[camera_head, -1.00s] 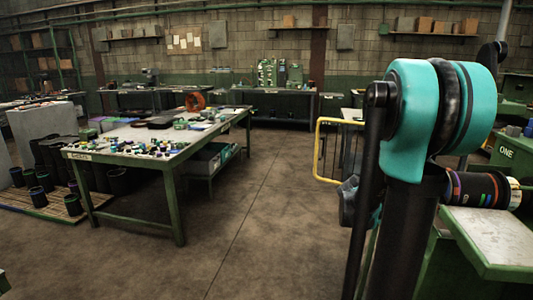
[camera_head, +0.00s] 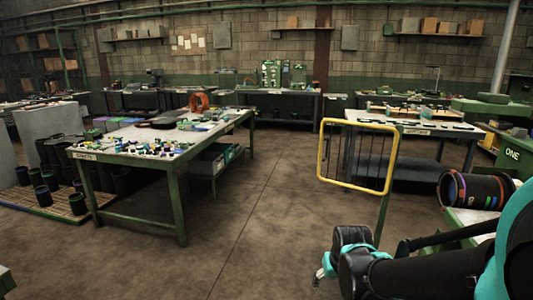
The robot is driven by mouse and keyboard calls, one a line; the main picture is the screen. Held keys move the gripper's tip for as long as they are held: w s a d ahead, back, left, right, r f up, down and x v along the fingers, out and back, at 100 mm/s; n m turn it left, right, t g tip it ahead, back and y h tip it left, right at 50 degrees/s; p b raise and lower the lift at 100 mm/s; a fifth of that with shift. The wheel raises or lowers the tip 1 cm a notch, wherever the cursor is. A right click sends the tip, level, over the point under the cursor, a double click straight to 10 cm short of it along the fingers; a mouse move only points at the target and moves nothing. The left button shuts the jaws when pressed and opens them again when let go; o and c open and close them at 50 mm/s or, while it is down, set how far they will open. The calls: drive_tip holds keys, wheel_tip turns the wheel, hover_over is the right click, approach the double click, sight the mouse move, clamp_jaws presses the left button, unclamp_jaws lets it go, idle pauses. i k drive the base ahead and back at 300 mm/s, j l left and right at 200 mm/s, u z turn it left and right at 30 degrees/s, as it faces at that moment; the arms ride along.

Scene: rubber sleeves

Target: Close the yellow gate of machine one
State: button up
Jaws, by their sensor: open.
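The yellow gate (camera_head: 322,155) is a rounded rectangular frame with thin dark vertical bars, standing in mid-air height right of centre. It appears swung out to the left of the green machine marked ONE (camera_head: 511,154). Its hinge side is hard to make out. My gripper (camera_head: 319,277) is low in the picture, below and in front of the gate and apart from it. It is open and seems empty. My arm comes in from the lower right and covers part of the machine's front.
A black cylinder with coloured bands (camera_head: 476,190) lies at the right on a pale-topped bench (camera_head: 470,219). A cluttered green-legged table (camera_head: 176,163) stands at the left. Another table (camera_head: 425,128) stands behind the gate. The floor (camera_head: 255,220) between them is clear.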

sight(385, 128)
drive_tip(key=u, duration=0.3)
drive_tip(key=i, duration=4.35)
drive_tip(key=i+j+z, duration=0.15)
drive_tip(key=i, duration=0.45)
drive_tip(key=i+j, duration=0.1)
drive_tip(key=i, duration=0.5)
drive_tip(key=i+z, duration=0.15)
drive_tip(key=z, duration=4.45)
drive_tip(key=k+j, duration=0.1)
drive_tip(key=j, duration=0.1)
